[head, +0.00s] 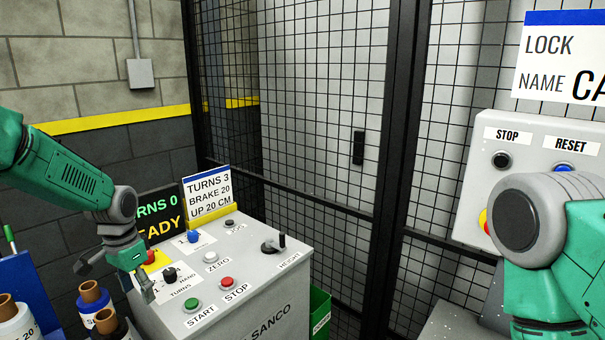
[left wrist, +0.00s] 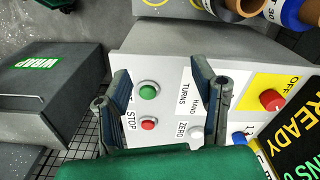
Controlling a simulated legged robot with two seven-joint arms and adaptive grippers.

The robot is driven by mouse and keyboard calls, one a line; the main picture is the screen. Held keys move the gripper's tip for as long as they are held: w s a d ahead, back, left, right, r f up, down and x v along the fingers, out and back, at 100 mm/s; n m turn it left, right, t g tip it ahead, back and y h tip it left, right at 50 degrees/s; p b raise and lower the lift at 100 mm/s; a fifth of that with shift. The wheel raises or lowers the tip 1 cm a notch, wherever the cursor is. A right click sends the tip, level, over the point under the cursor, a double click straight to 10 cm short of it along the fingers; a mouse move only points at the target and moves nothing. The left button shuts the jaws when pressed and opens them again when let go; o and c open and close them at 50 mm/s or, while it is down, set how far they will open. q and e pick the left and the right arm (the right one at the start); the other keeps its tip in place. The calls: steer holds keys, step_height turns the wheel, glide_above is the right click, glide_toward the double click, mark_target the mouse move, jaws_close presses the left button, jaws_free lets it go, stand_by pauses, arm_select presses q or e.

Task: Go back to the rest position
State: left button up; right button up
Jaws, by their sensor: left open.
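My left gripper (head: 146,282) is over the left part of the white control console (head: 262,318) in the head view. In the left wrist view its two fingers (left wrist: 163,98) are spread apart with nothing between them. The green START button (left wrist: 149,91) and the TURNS knob label (left wrist: 187,95) show on the panel beyond the fingers. I cannot tell whether a fingertip touches the panel. My right arm (head: 550,225) fills the lower right of the head view, and its gripper is out of the frame.
A screen (head: 160,215) and a sign reading TURNS 3 (head: 208,194) stand at the console's back. A mesh fence (head: 315,120) rises behind. A grey STOP and RESET box (head: 530,150) is at right. Rolls (head: 93,297) stand at lower left, a green bin (head: 320,308) beside the console.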

arm_select(q)
steer(key=s+d+f+n+b, duration=0.1)
steer(key=s+d+f+b, duration=0.25)
steer(key=s+f, duration=0.7)
steer(key=s+d+f+n+b, duration=0.15)
steer(key=s+d+f, duration=0.5)
steer(key=f, duration=0.75)
steer(key=s+a+f+n+b, duration=0.1)
steer(key=s+f+b, duration=0.1)
steer(key=s, duration=0.8)
steer(key=s+a+f+n+b, duration=0.1)
steer(key=s+f+b, duration=0.1)
steer(key=s, duration=0.9)
arm_select(e)
step_height(320, 180, down, 9)
steer(key=shift+w, duration=0.2)
